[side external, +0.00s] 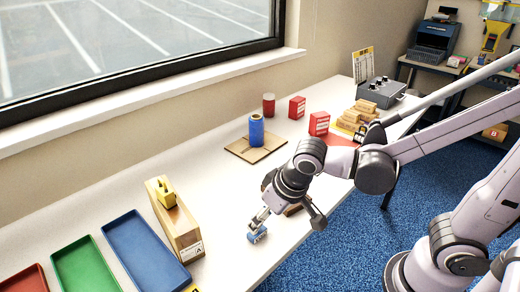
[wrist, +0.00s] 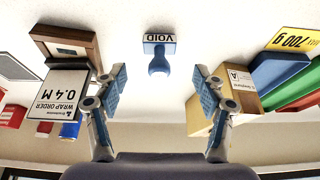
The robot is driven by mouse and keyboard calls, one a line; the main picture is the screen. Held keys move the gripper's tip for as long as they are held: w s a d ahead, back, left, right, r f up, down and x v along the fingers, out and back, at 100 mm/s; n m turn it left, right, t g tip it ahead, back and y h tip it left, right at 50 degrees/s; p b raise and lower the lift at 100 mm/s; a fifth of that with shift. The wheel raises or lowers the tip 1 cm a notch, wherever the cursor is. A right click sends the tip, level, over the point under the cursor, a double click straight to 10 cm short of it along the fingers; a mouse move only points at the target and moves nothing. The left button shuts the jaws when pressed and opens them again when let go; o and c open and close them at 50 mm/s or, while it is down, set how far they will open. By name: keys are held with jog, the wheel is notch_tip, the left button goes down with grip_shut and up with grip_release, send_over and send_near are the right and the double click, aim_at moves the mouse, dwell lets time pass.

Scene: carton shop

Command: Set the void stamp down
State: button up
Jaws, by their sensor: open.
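The blue void stamp (wrist: 159,66) stands on the white table, its VOID label (wrist: 159,38) upside down in the wrist view. My gripper (wrist: 160,92) is open, one blue-padded finger on each side of the picture, with the stamp beyond and between them. Clear gaps show between the stamp and both fingers, and nothing is held. In the side view my gripper (side external: 258,224) is low over the near part of the table, with the blue stamp (side external: 257,237) at its fingertips. There the fingers and stamp are small and partly overlap.
A carton labelled A (side external: 181,226) and blue (side external: 143,252), green (side external: 86,268) and red trays lie left. A blue cylinder (side external: 256,132) stands on flat cardboard behind.

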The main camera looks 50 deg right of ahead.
jog(key=s+d+r+t, duration=0.2)
jog(key=d+r, duration=0.4)
jog(key=d, duration=0.5)
jog(key=shift+s+r+t, duration=0.15)
jog(key=shift+s+t, duration=0.15)
jog(key=shift+s, duration=0.25)
dwell(0.9)
